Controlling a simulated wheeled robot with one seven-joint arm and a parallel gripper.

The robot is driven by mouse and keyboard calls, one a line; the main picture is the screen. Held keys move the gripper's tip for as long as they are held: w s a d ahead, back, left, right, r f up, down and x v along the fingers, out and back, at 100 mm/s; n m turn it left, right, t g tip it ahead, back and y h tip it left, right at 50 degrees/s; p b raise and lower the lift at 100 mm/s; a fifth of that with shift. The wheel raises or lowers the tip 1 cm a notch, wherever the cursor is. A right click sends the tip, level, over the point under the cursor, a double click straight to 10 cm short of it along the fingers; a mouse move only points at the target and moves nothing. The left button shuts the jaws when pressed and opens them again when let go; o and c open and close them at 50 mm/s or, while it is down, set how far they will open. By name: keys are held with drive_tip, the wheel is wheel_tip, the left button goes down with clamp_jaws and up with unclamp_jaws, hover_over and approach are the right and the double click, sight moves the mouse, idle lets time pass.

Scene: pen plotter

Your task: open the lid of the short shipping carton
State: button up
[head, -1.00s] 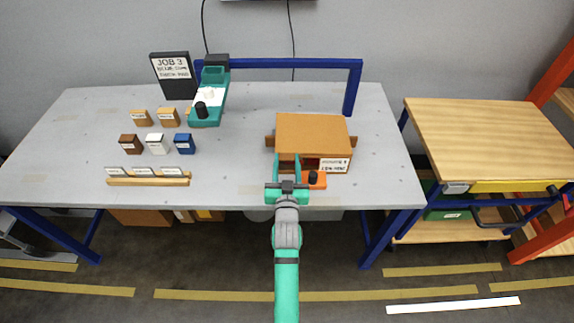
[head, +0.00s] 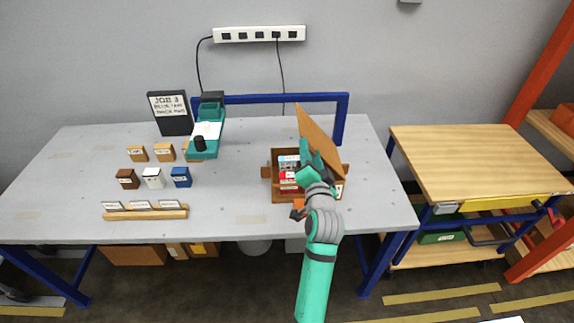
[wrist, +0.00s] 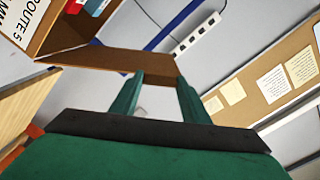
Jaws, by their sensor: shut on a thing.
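The short shipping carton (head: 267,188) sits near the table's front right, with red and white packs (head: 288,172) showing inside. Its brown lid (head: 318,135) stands up steeply on the right side of the opening. My green gripper (head: 308,158) is at the lid's left face, over the carton, and its fingertips are partly hidden by my wrist. In the wrist view the lid's brown board (wrist: 120,60) meets the tips of my gripper (wrist: 162,80), which is shut on it. The carton wall with a "ROUTE 5" label (wrist: 15,25) shows at upper left.
An orange and black piece (head: 298,208) is at the carton's front. A blue frame (head: 270,98) stands behind. A green plotter unit (head: 206,135), small boxes (head: 153,178) and a wooden rail (head: 145,213) are to the left. Table between is clear.

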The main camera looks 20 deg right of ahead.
drive_tip(key=s+d+r+m, duration=0.1)
drive_tip(key=d+r+m, duration=0.2)
drive_tip(key=d, duration=0.3)
drive_tip(key=shift+s+d+r+m, duration=0.25)
drive_tip(key=shift+s+r+m, duration=0.05)
drive_tip(key=shift+r+m, duration=0.1)
drive_tip(key=shift+o, duration=0.2)
drive_tip(key=s+d+r+m, duration=0.1)
drive_tip(key=d+m, duration=0.2)
drive_tip(key=d, duration=0.4)
drive_tip(key=shift+s+m, duration=0.35)
drive_tip(key=shift+m, duration=0.05)
drive_tip(key=shift+s+d, duration=0.1)
drive_tip(key=shift+d, duration=0.15)
drive_tip(key=shift+c, duration=0.2)
drive_tip(key=shift+m, duration=0.3)
drive_tip(key=shift+s+d, duration=0.1)
drive_tip(key=shift+d, duration=0.1)
drive_tip(key=o, duration=1.5)
drive_tip(key=shift+o, duration=0.2)
drive_tip(key=v, duration=1.1)
